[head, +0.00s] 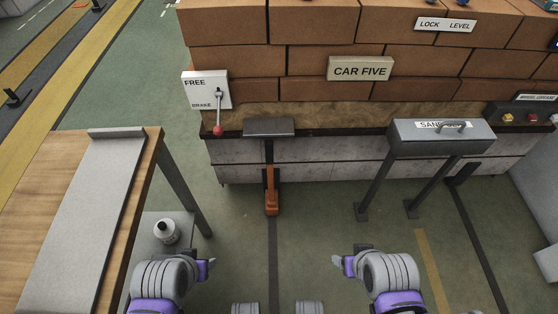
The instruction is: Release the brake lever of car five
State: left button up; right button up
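The brake lever (219,108) of car five is a thin grey rod with a red knob (217,131) at its lower end. It hangs down over a white plate (198,84) marked FREE at the top and BRAKE at the bottom. The CAR FIVE sign (361,68) is on the bricks to the right. My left gripper (212,268) is low, well below the lever and apart from it. My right gripper (337,261) is low in the middle, also away from it. Both look empty, but their finger gaps are too small to read.
A wooden table (40,180) with a grey slab stands at the left. A grey SAND box (440,136) on legs and an orange post (271,190) stand before the car. Green floor between is clear.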

aim_at(218, 130)
jog(key=i+l, duration=0.1)
jog(key=l, duration=0.3)
jog(key=i+l+u, duration=0.1)
jog(key=l, duration=0.75)
jog(key=i+u, duration=0.05)
